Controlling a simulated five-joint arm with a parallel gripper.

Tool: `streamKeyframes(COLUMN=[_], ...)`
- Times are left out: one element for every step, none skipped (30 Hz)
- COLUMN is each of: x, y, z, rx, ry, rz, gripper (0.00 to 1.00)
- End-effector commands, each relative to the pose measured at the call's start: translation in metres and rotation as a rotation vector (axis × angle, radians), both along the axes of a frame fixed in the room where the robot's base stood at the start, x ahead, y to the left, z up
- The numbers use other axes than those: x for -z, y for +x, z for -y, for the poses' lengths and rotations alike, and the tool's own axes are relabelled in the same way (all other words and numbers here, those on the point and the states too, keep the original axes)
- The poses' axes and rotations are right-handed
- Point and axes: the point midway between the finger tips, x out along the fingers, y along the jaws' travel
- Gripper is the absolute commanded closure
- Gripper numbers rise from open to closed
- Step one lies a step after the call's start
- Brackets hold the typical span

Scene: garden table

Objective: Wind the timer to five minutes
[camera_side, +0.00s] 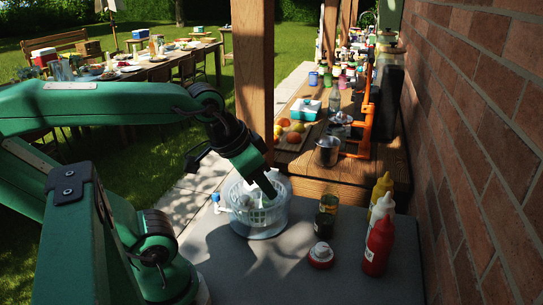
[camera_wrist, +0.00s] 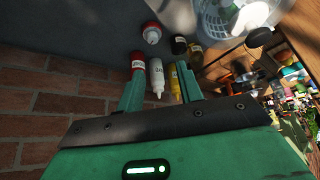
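A small round red item with a white top (camera_side: 321,255), which looks like the timer, stands on the grey worktop (camera_side: 300,285). It also shows near the top of the wrist view (camera_wrist: 152,33); its markings are too small to read. My gripper (camera_side: 268,187) points down at the translucent basket-like bowl (camera_side: 258,215), left of and behind the red item. I cannot tell whether the fingertips are inside the bowl or above it. In the wrist view, the two green fingers (camera_wrist: 160,70) are apart, with nothing seen held between them.
Red (camera_side: 378,246), white (camera_side: 382,208) and yellow (camera_side: 382,188) squeeze bottles stand right of the red item, near the brick wall (camera_side: 490,150). Dark jars (camera_side: 325,222) stand behind it. A wooden bench (camera_side: 350,172) with a metal pot (camera_side: 327,151) lies beyond. The front worktop is clear.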

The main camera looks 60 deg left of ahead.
Motion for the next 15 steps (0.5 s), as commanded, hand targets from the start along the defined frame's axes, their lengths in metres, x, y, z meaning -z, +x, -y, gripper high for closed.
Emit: streamKeyframes(x=[0.0, 0.0, 0.0, 0.0, 0.0, 0.0, 0.0, 0.0, 0.001, 0.001, 0.002, 0.003, 0.004, 0.004, 0.006], y=[0.0, 0.0, 0.0, 0.0, 0.001, 0.001, 0.002, 0.003, 0.005, 0.007, 0.009, 0.011, 0.014, 0.017, 0.021], z=[0.0, 0.0, 0.0, 0.0, 0.0, 0.0, 0.0, 0.0, 0.001, 0.001, 0.001, 0.001, 0.002, 0.002, 0.003], rx=[0.0, 0.0, -0.001, -0.003, -0.005, -0.011, -0.018, -0.025, -0.04, -0.052, -0.069, -0.094, -0.115, -0.139, -0.174], ry=[0.0, 0.0, 0.0, -0.001, -0.003, -0.006, -0.009, -0.015, -0.023, -0.029, -0.038, -0.051, -0.061, -0.073, -0.091], rz=[0.0, 0.0, 0.0, -0.001, -0.002, -0.004, -0.007, -0.01, -0.016, -0.021, -0.027, -0.038, -0.045, -0.054, -0.067], gripper=[0.64, 0.58, 0.5, 0.46, 0.46, 0.46, 0.46, 0.46, 0.46, 0.46, 0.46, 0.46, 0.46, 0.46, 0.46])
